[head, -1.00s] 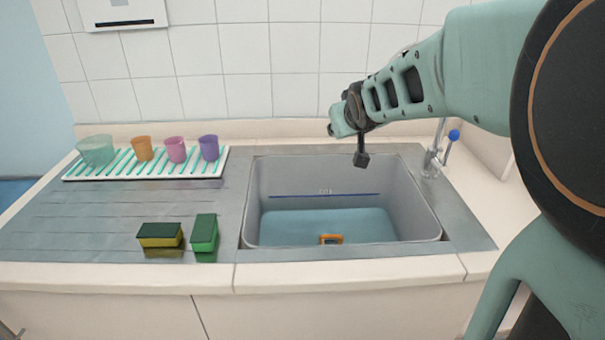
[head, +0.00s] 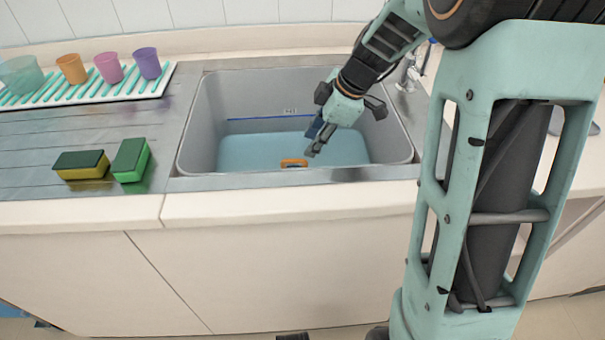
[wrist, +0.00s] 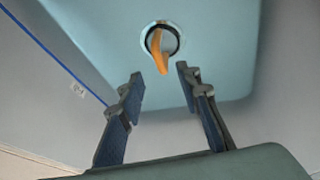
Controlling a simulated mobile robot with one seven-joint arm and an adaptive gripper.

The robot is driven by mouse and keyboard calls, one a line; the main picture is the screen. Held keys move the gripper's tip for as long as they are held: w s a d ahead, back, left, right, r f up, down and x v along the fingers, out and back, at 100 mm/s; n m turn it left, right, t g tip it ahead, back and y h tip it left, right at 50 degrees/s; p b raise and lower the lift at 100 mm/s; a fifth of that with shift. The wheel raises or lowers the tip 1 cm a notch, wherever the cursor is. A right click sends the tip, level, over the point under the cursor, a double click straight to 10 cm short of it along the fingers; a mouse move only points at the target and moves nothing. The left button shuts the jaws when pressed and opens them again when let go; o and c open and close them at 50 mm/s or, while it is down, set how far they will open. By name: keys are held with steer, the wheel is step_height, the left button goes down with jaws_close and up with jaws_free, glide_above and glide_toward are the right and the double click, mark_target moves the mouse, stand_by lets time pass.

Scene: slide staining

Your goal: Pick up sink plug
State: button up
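The sink plug (wrist: 158,48) has an orange handle and sits in a round drain hole in the sink floor, under blue water. In the head view its orange handle (head: 294,163) shows just above the front rim of the sink (head: 205,125). My gripper (head: 316,140) is inside the basin, pointing down, above and to the right of the plug. In the wrist view my gripper (wrist: 160,85) is open, with two dark blue finger pads apart and nothing between them. The plug lies beyond the fingertips, roughly centred between them, and is not touched.
A yellow-green sponge (head: 82,165) and a green sponge (head: 131,160) lie on the drainboard (head: 60,130) to the left. Several coloured cups stand on a striped rack (head: 160,92). The tap (head: 408,75) is at the right back. The basin walls are close around my gripper.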

mark_target(296, 160)
steer(key=b+x, duration=0.1)
steer(key=x, duration=0.5)
steer(key=shift+s+a+r, duration=0.1)
steer(key=shift+s+a, duration=0.05)
steer(key=shift+a, duration=0.05)
steer(key=x, duration=0.5)
steer(key=shift+w+a+b, duration=0.1)
steer(key=shift+w+b, duration=0.2)
steer(key=shift+b, duration=0.05)
jaws_close()
steer(key=shift+r, duration=0.1)
